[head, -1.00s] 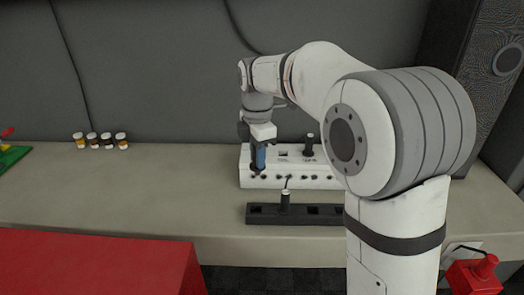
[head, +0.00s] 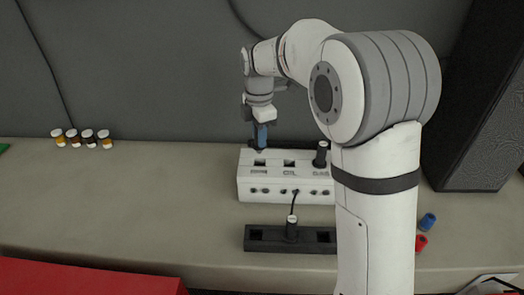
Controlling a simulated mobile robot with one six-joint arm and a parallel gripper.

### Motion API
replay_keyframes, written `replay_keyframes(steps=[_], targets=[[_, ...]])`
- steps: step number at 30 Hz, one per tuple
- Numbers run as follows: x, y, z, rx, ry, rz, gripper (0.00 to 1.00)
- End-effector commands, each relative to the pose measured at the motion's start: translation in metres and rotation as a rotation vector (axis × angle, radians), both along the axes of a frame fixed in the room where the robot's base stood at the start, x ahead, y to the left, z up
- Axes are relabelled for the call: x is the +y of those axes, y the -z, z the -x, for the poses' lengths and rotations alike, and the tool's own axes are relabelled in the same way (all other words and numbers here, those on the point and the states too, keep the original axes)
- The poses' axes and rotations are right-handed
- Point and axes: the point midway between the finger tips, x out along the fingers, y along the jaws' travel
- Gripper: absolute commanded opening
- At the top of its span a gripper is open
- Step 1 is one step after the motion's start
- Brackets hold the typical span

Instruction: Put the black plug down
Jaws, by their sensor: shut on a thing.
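My gripper (head: 260,146) points down behind the back edge of the white socket box (head: 286,195). It is shut on a small dark thing, taken as the black plug, which is mostly hidden; a blue part shows at the jaws. Another black plug with a pale top (head: 322,154) stands upright on the box's right side.
Several small jars (head: 88,138) stand at the back left of the grey bench (head: 130,210). A blue piece (head: 428,222) and a red piece (head: 421,243) lie right of my arm. A dark speaker (head: 475,130) stands at the right. The bench's left half is mostly clear.

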Motion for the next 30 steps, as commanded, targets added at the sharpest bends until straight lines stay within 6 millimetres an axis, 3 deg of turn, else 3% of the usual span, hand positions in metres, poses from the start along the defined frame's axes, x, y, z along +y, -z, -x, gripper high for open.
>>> replay_keyframes(steps=[14,29,30], targets=[[-0.002,0.053,0.000,0.002,0.004,0.001,0.08],[-0.003,0.064,-0.001,0.000,0.005,0.000,0.08],[-0.003,0.062,-0.001,0.000,0.005,0.000,0.27]])
